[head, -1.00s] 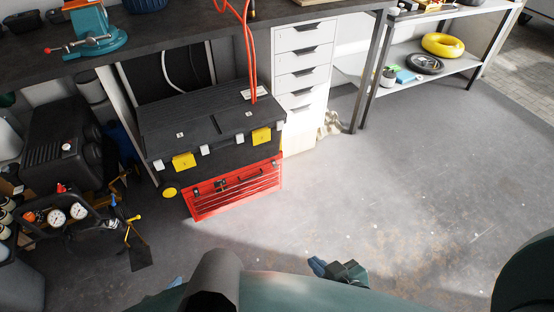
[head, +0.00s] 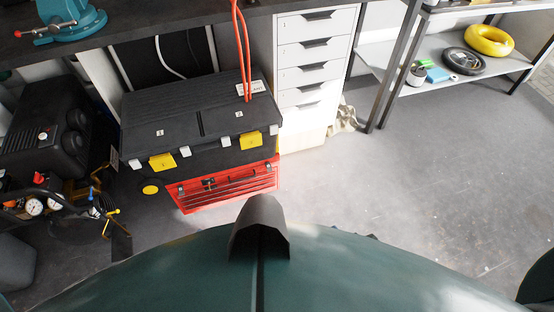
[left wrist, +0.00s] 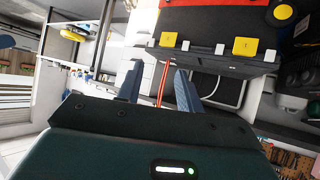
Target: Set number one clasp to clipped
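A black toolbox (head: 196,113) with a grey-black lid stands on a red toolbox (head: 229,188). Two yellow clasps, the left one (head: 162,161) and the right one (head: 250,140), sit on its front below the lid edge. They also show inverted in the left wrist view, at the left (left wrist: 168,39) and right (left wrist: 244,46). Their small marks are hard to read, and I cannot tell whether either is clipped. My left gripper (left wrist: 158,85) is open and empty, its blue-grey fingers apart with the toolbox beyond. Neither gripper shows clearly in the head view.
White tabs (head: 184,151) flank the clasps. A red hose (head: 241,45) hangs to the lid. The workbench (head: 140,30) overhangs behind, with white drawers (head: 314,66) to the right. A compressor (head: 45,135) stands left. The floor (head: 400,180) at right is clear.

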